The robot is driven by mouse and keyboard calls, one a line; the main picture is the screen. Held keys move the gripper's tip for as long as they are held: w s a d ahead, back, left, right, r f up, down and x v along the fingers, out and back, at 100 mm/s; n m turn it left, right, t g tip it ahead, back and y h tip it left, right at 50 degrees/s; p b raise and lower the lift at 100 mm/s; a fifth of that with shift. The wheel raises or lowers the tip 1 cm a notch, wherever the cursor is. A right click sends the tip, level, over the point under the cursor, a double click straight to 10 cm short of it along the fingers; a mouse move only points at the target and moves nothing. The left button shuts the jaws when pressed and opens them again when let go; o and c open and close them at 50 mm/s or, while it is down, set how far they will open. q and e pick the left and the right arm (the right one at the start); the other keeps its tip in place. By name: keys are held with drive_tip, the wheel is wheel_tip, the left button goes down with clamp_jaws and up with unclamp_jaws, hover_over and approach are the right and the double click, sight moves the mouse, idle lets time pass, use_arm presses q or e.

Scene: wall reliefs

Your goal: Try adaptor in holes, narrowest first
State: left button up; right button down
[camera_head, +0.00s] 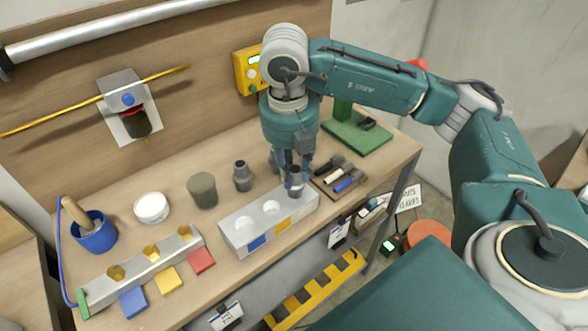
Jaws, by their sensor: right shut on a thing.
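My right gripper (293,165) comes down over the right end of a pale grey block (233,243). Its fingers are shut on a small grey adaptor (295,186), largely hidden by the fingers. The adaptor is at the block's right end; I cannot tell whether it is in a hole or just above. Two round holes show open in the block's top, a left one (243,224) and a middle one (271,208). Blue and yellow labels mark its front. A dark grey stepped piece (242,177) stands upright behind the block. My left gripper is not in view.
An olive cup (202,190), a white jar (151,208) and a blue pot (95,235) stand to the left. A long metal bar (130,268) with hex sockets lies at the front left. A tool tray (322,186) and green plate (375,139) are right of my gripper.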

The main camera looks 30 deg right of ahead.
drive_tip(key=shift+f+b, duration=1.05)
drive_tip(key=shift+f, duration=0.2)
drive_tip(key=c, duration=1.3)
unclamp_jaws()
drive_tip(key=shift+r, duration=0.1)
drive_tip(key=shift+c, duration=0.2)
drive_tip(key=shift+r, duration=0.25)
drive_tip(key=r, duration=0.7)
drive_tip(key=a+r, duration=0.1)
drive_tip(key=r, duration=0.3)
drive_tip(key=shift+s+r, duration=0.2)
drive_tip(key=shift+s, duration=0.1)
